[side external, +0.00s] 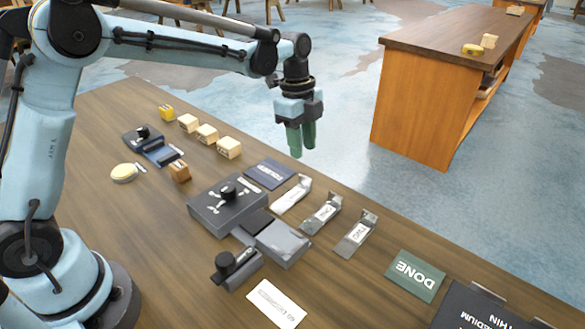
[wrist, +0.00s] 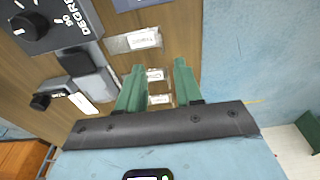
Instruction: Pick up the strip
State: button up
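Which one the task means cannot be told. My gripper (side external: 297,150) hangs above the table's far edge, fingers pointing down, clear of the strips. In the wrist view my green fingers (wrist: 157,66) are apart with nothing gripped. One strip (wrist: 136,41) shows whole beyond the fingers; two others (wrist: 155,75) (wrist: 160,99) show partly between them.
A dark box with a knob and dial (side external: 228,204) stands beside the strips, joined to a grey block (side external: 280,243). A dark blue plate (side external: 269,173) lies behind them. A green DONE mat (side external: 415,275) lies to the right. Several small wooden blocks (side external: 207,134) sit at the back left.

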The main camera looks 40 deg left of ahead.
aim_at(305, 177)
jog(key=f, duration=0.9)
jog(key=shift+w+d, duration=0.1)
jog(key=shift+d, duration=0.25)
grip_shut()
